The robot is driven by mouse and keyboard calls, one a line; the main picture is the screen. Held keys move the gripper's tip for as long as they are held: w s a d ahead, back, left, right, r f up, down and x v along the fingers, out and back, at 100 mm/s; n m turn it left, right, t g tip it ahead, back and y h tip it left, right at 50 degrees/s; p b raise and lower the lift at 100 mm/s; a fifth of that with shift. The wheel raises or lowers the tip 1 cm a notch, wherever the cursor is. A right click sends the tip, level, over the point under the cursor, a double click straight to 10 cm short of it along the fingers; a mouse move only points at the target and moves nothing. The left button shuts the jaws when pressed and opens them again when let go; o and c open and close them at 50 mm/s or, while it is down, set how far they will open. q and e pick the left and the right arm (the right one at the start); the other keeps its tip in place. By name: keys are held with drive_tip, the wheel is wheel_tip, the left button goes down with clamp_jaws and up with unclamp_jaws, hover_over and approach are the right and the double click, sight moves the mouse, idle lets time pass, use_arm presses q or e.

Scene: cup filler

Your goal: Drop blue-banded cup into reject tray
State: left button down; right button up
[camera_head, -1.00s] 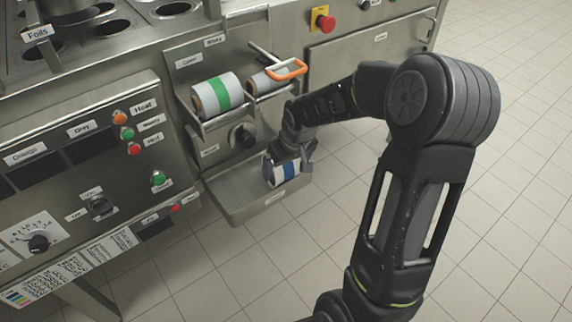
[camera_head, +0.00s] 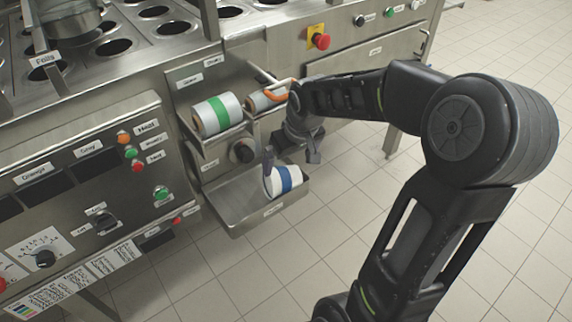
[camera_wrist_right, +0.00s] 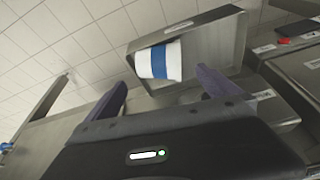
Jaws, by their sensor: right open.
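The blue-banded cup (camera_head: 283,181), white with a blue band, lies on its side at the right end of the metal reject tray (camera_head: 237,208). In the right wrist view the cup (camera_wrist_right: 160,61) shows inside the tray (camera_wrist_right: 222,40), beyond my fingers. My right gripper (camera_head: 291,159) is open and empty just above the cup, apart from it. In the wrist view its two dark fingers (camera_wrist_right: 165,92) are spread wide with nothing between them. My left gripper is not in view.
A red emergency button (camera_head: 320,41) sits on the machine front. Tiled floor (camera_head: 320,230) is open to the right.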

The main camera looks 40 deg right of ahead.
drive_tip(key=shift+v, duration=1.2)
